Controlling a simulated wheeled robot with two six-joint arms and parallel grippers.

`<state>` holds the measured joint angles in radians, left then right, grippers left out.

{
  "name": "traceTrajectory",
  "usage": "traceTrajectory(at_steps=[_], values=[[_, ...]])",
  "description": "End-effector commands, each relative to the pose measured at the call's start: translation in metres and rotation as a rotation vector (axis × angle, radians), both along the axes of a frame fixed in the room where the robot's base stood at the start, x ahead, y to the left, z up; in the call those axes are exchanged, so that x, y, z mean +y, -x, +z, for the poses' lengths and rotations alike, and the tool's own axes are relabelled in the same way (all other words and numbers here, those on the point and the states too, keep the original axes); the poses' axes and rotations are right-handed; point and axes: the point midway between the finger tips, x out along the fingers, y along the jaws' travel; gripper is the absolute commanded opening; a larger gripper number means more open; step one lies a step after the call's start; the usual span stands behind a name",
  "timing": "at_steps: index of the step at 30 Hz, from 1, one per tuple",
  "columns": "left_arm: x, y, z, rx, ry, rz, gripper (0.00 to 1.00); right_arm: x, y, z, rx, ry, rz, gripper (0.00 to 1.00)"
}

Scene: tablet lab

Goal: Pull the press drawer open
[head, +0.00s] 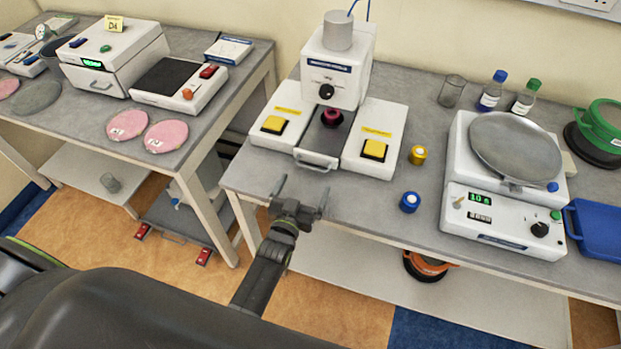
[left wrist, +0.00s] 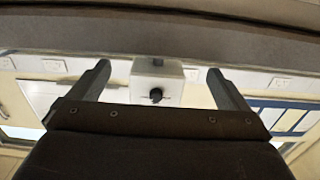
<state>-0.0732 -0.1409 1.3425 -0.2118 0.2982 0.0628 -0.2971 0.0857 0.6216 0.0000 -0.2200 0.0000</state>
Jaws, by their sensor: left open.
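The tablet press (head: 335,68) stands on the grey table, white with a black knob and two yellow buttons on its base. Its drawer (head: 326,140) lies between the two button blocks, with a metal handle (head: 316,162) at the front. The drawer appears pushed in. My left gripper (head: 302,192) is open and empty at the table's front edge, nearer than the handle and apart from it. In the left wrist view the two fingers (left wrist: 156,84) are spread with nothing between them, and the press head (left wrist: 158,82) shows beyond. My right gripper is not in view.
A balance-like machine (head: 510,222) stands further right, beside a blue tray (head: 597,228). A second table (head: 90,130) is at left.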

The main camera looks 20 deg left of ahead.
Motion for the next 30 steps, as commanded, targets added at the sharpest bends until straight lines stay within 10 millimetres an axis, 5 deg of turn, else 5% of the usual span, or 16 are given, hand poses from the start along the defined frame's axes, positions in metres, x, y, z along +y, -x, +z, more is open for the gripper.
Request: traceTrajectory(at_steps=[12,27,30], values=[[-0.001,-0.049,-0.003,-0.001,0.0,0.001,0.98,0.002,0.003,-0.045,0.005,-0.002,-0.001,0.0],[-0.001,-0.057,0.0,0.001,0.0,0.0,0.98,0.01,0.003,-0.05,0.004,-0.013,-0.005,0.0],[-0.001,-0.057,0.0,0.001,0.0,0.0,0.85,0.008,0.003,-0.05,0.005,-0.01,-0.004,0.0]])
